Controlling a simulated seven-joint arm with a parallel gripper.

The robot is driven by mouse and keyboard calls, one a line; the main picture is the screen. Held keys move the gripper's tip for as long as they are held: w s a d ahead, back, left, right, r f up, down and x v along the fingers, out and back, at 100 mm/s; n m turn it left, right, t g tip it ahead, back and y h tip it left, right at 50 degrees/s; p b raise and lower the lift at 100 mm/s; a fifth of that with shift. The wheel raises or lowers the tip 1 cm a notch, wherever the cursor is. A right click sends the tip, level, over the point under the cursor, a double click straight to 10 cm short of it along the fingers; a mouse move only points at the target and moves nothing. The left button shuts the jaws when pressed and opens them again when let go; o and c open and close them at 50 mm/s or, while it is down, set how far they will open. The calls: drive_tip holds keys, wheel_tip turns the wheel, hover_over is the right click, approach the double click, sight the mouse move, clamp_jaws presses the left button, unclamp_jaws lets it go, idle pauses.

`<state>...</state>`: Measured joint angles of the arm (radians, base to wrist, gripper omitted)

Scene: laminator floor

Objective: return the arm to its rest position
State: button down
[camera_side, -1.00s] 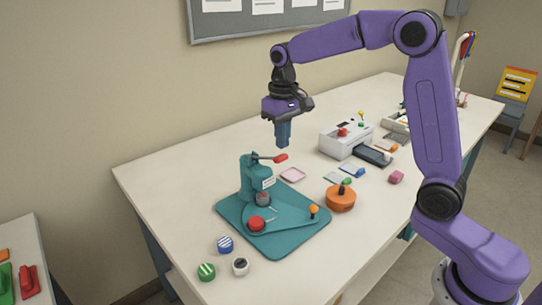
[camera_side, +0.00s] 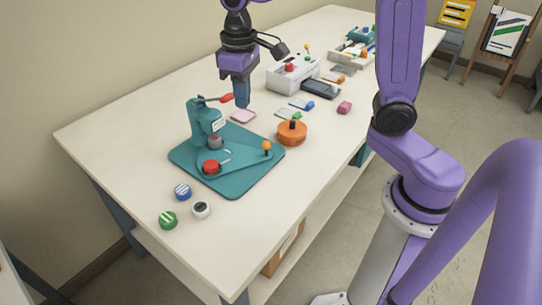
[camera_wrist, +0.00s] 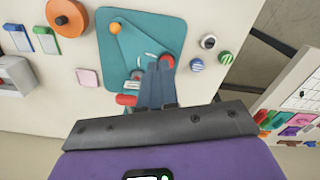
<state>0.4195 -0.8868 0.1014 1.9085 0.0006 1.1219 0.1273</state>
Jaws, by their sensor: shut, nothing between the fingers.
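My gripper (camera_side: 242,104) is shut and empty. In the side view it hangs pointing down above the table, just right of the red lever of the teal press (camera_side: 200,118). In the wrist view my gripper's blue fingers (camera_wrist: 159,68) lie together over the press's teal base plate (camera_wrist: 172,32). The red lever (camera_wrist: 126,100) shows just left of the fingers. I cannot tell the exact height of the fingertips above the press. The upper part of my arm is cut off by the top of the side view.
An orange round piece (camera_side: 292,133) stands right of the press. Striped blue (camera_side: 183,192), green (camera_side: 168,219) and white (camera_side: 201,210) round pieces lie near the front edge. A white machine (camera_side: 292,75) stands farther back. Bare table (camera_side: 110,135) lies left of the press.

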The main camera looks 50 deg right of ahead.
drive_tip(key=s+d+f+n, duration=0.1)
drive_tip(key=s+n, duration=0.3)
drive_tip(key=s, duration=0.8)
drive_tip(key=s+d+f+n, duration=0.2)
drive_tip(key=s+f+n, duration=0.1)
drive_tip(key=s, duration=0.8)
drive_tip(key=shift+s+d+f+n, duration=0.15)
drive_tip(key=shift+s+f+n, duration=0.25)
drive_tip(key=shift+n, duration=0.5)
